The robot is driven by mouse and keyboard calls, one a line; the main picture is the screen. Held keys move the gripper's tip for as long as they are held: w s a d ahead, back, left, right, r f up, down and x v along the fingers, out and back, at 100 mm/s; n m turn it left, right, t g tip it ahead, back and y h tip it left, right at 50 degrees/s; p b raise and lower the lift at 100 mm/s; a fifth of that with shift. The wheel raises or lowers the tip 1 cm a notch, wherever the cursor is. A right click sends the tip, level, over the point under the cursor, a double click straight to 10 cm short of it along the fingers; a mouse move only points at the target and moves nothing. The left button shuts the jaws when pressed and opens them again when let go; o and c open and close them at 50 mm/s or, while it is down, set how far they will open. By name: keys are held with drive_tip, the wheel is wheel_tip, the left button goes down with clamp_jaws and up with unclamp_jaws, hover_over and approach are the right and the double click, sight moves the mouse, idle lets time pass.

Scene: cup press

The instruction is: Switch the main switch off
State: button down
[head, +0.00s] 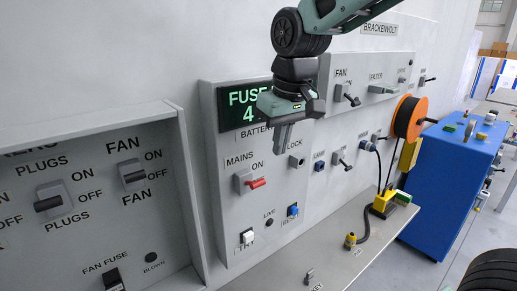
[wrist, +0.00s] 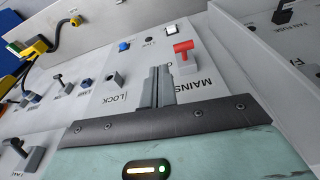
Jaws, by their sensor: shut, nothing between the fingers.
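The main switch (head: 250,181), under the label MAINS, is a grey block with a red handle on the upright panel. In the head view the handle points right and slightly up, below the word ON. In the wrist view the red handle (wrist: 183,48) lies just right of the fingertips. My gripper (head: 279,142) is shut and empty, its fingers pointing down above and right of the switch. In the wrist view the closed fingers (wrist: 158,72) show apart from the handle. The far side of the switch block is partly hidden there.
A green display (head: 240,105) reading FUSE 4 sits above the switch. A LOCK fitting (head: 296,160) is close on the right. A white button (head: 247,237) and a blue one (head: 293,210) are below. A raised cabinet edge (head: 190,190) stands left. A shelf (head: 330,245) juts out below.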

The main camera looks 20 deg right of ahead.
wheel_tip(320, 180, up, 8)
drive_tip(key=n, duration=0.1)
hover_over(259, 181)
drive_tip(key=shift+s, duration=0.3)
drive_tip(key=shift+f, duration=0.1)
drive_tip(key=f+p, duration=0.1)
drive_tip(key=f, duration=0.2)
drive_tip(key=w+f, duration=0.1)
drive_tip(key=f, duration=0.2)
drive_tip(key=f+p, duration=0.1)
drive_tip(key=f, duration=0.2)
drive_tip(key=shift+w+a+f+p, duration=0.15)
drive_tip(key=shift+w+f+p, duration=0.05)
drive_tip(key=shift+w+p, duration=0.15)
drive_tip(key=shift+s+f+p, duration=0.25)
drive_tip(key=shift+f+p, duration=0.1)
drive_tip(key=shift+f, duration=0.75)
drive_tip(key=shift+s+f+p, duration=0.25)
drive_tip(key=shift+f+p, duration=0.05)
drive_tip(key=shift+f, duration=0.75)
drive_tip(key=shift+w+f+b, duration=0.1)
drive_tip(key=shift+f+b, duration=0.05)
drive_tip(key=shift+b, duration=0.15)
